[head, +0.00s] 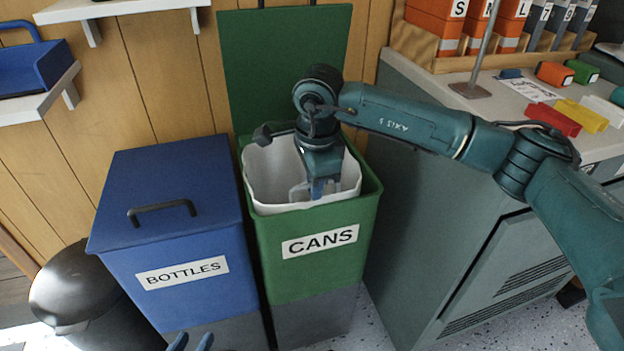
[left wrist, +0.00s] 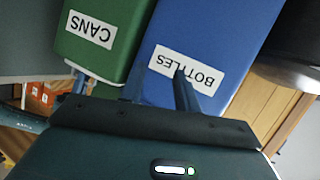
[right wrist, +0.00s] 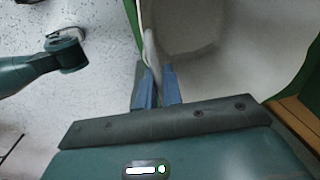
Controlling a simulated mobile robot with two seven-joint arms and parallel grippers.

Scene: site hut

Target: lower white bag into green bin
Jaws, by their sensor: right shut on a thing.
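The green bin (head: 310,273) labelled CANS stands with its lid (head: 280,60) raised against the wall. The open-topped white bag (head: 268,172) is in the bin's mouth, its upper edge showing around the inside of the rim. How deep its bottom hangs is hidden. My right gripper (head: 316,190) points down at the bag's front edge and is shut on it. In the right wrist view the white bag (right wrist: 215,60) runs between the close fingers (right wrist: 157,88). My left gripper (head: 191,342) is open and empty, low in front of the blue bin; its parted fingers (left wrist: 160,90) show in the left wrist view.
The closed blue bin (head: 170,200) labelled BOTTLES stands just left of the green bin. A black round bin (head: 85,300) is further left. A grey cabinet (head: 440,240) stands close on the right, with binders (head: 440,20) and coloured blocks (head: 553,118) on top.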

